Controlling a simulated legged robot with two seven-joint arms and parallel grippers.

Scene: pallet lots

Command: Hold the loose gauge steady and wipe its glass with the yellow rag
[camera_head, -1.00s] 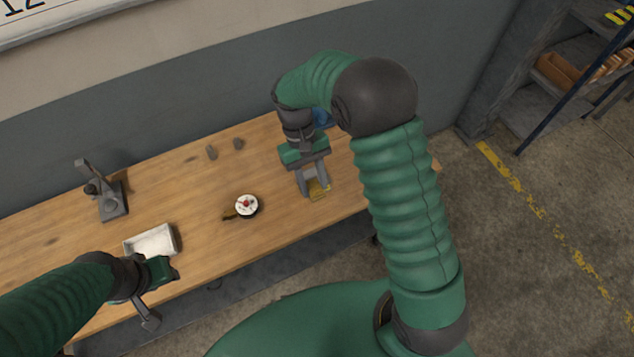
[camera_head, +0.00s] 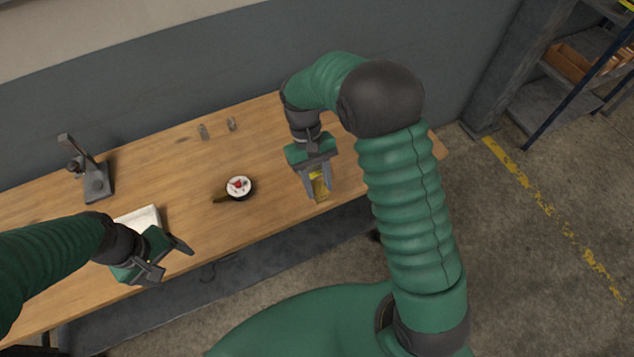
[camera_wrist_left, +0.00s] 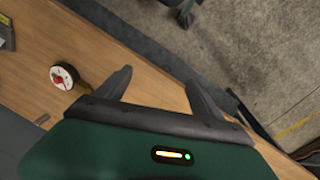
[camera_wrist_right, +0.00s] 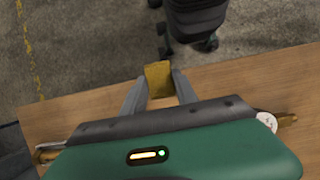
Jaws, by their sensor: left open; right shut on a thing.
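The loose gauge (camera_head: 239,187) lies on the wooden table, its white face with a red mark turned up and a brown stem to its left. It also shows in the left wrist view (camera_wrist_left: 64,75) and partly at the right edge of the right wrist view (camera_wrist_right: 266,121). My right gripper (camera_head: 318,196) is shut on the yellow rag (camera_head: 320,186), to the right of the gauge; the rag shows between the fingertips in the right wrist view (camera_wrist_right: 158,79). My left gripper (camera_head: 174,262) is open and empty near the table's front edge, left of and nearer than the gauge.
A white tray (camera_head: 150,216) sits partly behind my left gripper. A dark stand (camera_head: 92,181) is at the table's left. Two small grey pieces (camera_head: 203,131) lie at the back. The table around the gauge is clear. Shelving (camera_head: 545,100) stands at the right.

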